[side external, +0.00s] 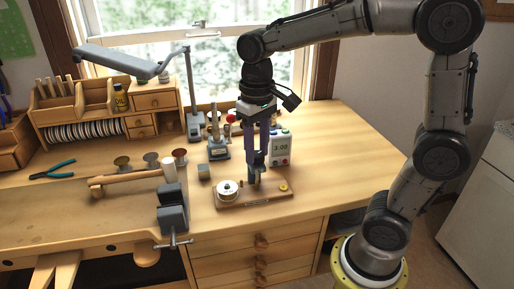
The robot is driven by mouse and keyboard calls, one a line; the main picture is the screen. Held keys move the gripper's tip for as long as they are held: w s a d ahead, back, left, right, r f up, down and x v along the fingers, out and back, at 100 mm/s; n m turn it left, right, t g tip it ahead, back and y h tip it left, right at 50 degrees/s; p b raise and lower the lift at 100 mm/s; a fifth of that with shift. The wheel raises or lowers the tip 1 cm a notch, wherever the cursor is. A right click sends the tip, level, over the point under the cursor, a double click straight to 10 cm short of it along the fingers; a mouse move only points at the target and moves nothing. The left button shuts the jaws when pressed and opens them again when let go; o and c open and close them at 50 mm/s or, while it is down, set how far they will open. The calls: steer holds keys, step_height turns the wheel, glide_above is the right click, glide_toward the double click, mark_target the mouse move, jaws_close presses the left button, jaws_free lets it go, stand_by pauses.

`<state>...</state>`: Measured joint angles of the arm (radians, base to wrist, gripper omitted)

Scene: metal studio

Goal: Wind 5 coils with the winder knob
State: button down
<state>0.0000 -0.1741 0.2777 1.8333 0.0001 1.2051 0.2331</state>
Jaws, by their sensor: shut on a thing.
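The winder has a low wooden board (258,201) near the bench's front edge. A round white-and-dark drum (228,190) sits at its left end, and a small brass-coloured round piece (284,187) sits at its right end. My gripper (253,180) points straight down over the middle of the board, between these two parts. Its fingers are shut on the winder knob, which they mostly hide. The coils on the drum are too small to count.
A tool stand (219,148) and a small block (204,172) are to the left. A grey vise (172,210), spools (151,159), pliers (53,170) and a lamp (125,62) are further left. The bench's right side is clear.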

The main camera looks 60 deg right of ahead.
mark_target(257, 154)
stand_by(0.3)
steer(key=shift+c, duration=2.3)
jaws_free()
step_height(257, 154, up, 14)
steer(key=shift+f, duration=0.1)
